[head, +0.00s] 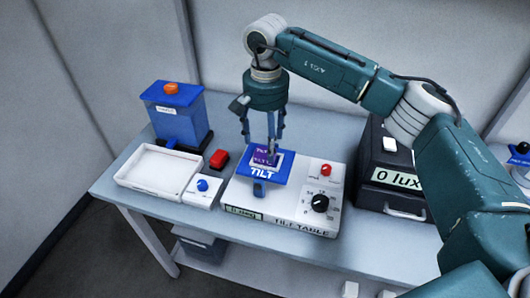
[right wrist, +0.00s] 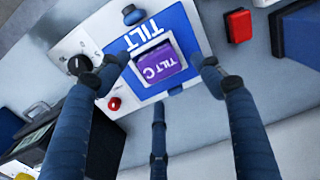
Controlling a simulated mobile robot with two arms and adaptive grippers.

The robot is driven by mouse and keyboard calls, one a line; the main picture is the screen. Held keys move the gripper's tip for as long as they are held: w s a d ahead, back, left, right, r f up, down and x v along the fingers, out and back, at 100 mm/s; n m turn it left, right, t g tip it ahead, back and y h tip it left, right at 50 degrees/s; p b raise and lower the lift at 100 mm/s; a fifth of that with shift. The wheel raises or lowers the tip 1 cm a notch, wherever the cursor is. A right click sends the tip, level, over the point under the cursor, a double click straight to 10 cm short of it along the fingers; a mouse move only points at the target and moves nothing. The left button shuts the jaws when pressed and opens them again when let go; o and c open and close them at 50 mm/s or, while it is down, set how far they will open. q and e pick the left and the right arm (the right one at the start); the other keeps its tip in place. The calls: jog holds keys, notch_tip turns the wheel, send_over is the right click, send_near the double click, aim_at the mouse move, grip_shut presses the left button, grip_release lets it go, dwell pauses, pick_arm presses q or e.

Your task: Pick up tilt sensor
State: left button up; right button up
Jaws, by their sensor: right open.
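The tilt sensor is a small purple block (right wrist: 158,66) with white lettering. It sits on the blue TILT plate (right wrist: 182,22) of the white tilt table. In the head view the purple block (head: 264,156) is partly hidden by my fingers. My right gripper (head: 268,150) comes down from above and is open over the block. In the right wrist view its fingers (right wrist: 160,75) are spread around the block, with a gap to it. Whether any fingertip touches the plate I cannot tell. My left gripper is not in view.
The tilt table (head: 290,215) has a red knob and a black dial. A white tray (head: 157,170), a blue bin (head: 178,115), a red block (head: 219,158) and a white box with blue button (head: 202,191) stand left. A black lux box (head: 378,165) stands close on the right.

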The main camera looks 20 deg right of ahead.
aim_at(265, 152)
notch_tip(265, 152, down, 3)
jog(key=shift+s+a+f+p, duration=0.1)
jog(key=shift+s+p, duration=0.05)
jog(key=shift+p, duration=0.45)
jog(key=shift+f, duration=0.15)
jog(key=c, duration=1.2)
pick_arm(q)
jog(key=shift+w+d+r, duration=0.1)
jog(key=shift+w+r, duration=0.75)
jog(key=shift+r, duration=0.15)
pick_arm(e)
jog(key=shift+c, duration=1.4)
